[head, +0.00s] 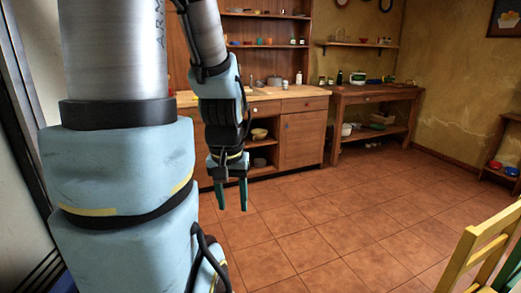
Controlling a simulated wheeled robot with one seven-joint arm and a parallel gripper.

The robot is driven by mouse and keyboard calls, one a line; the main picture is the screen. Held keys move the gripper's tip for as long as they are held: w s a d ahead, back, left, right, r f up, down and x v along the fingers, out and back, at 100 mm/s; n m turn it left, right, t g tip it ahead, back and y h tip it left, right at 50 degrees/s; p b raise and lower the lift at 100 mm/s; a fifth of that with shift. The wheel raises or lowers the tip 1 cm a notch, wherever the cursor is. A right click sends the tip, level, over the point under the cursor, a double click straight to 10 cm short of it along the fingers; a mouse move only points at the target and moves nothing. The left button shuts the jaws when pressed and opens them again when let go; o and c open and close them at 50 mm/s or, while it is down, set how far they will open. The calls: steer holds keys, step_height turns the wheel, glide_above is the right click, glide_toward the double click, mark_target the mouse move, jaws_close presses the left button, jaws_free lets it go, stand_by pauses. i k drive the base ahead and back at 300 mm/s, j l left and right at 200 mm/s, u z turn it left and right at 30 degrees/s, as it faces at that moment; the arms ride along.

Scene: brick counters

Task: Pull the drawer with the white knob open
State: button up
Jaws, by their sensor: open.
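A wooden counter cabinet (303,142) stands against the back wall. A closed drawer front (292,105) shows at its upper right, under the light worktop and above a door. A side table (348,92) to its right has what looks like a shallow drawer front (375,98) under its top.
Open shelves beside the cabinet door hold bowls (259,134). The worktop (262,94) carries pots and a bottle. A yellow-green chair (478,240) stands at the front right. A small shelf table (502,165) is at the far right. The tiled floor (335,210) between is clear.

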mark_target(272, 106)
steer(key=i, duration=2.1)
steer(key=i+u, duration=0.1)
steer(key=i, duration=0.5)
steer(key=i+l, duration=0.1)
steer(key=i, duration=0.55)
steer(key=i+l+u, duration=0.15)
steer(key=i, duration=0.45)
steer(key=i+u, duration=0.25)
steer(key=k, duration=0.05)
